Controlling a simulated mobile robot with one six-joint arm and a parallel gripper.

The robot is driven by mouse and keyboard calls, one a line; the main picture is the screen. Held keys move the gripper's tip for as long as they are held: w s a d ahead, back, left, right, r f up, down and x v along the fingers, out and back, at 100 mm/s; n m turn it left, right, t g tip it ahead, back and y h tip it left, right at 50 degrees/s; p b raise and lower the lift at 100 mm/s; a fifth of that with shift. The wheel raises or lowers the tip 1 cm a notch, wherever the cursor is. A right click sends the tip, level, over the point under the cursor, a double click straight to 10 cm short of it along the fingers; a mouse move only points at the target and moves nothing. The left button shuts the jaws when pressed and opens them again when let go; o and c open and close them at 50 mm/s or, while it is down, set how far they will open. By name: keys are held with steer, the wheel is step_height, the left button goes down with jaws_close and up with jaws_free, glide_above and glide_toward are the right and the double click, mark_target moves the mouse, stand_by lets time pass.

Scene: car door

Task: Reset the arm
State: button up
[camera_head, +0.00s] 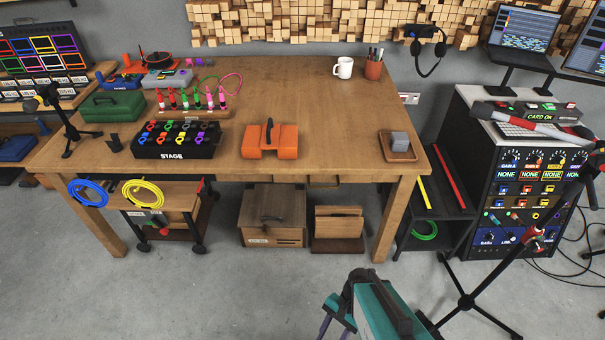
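What looks like my own arm, in teal and dark grey, juts up from the bottom edge of the head view, right of the middle. It is over the bare floor, in front of the workbench and apart from it. Thin purple-grey parts show at its lower left and are cut off by the frame edge. I cannot make out the fingertips of my gripper, nor whether it is open or shut. I see nothing held.
The wooden workbench (320,100) carries a black STAGE box (173,152), an orange case (284,142) and a white mug (343,67). A tripod stand (465,300) and a rack cabinet (490,210) stand at the right. Grey floor (230,295) is clear at the lower left.

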steer(key=s+d+f+n+h, duration=0.1)
steer(key=d+n+h, duration=0.3)
steer(key=d+n, duration=0.4)
steer(key=shift+s+d+f, duration=0.15)
steer(key=shift+s+f, duration=0.05)
steer(key=shift+f, duration=0.1)
steer(key=shift+n, duration=0.3)
steer(key=shift+c, duration=1.4)
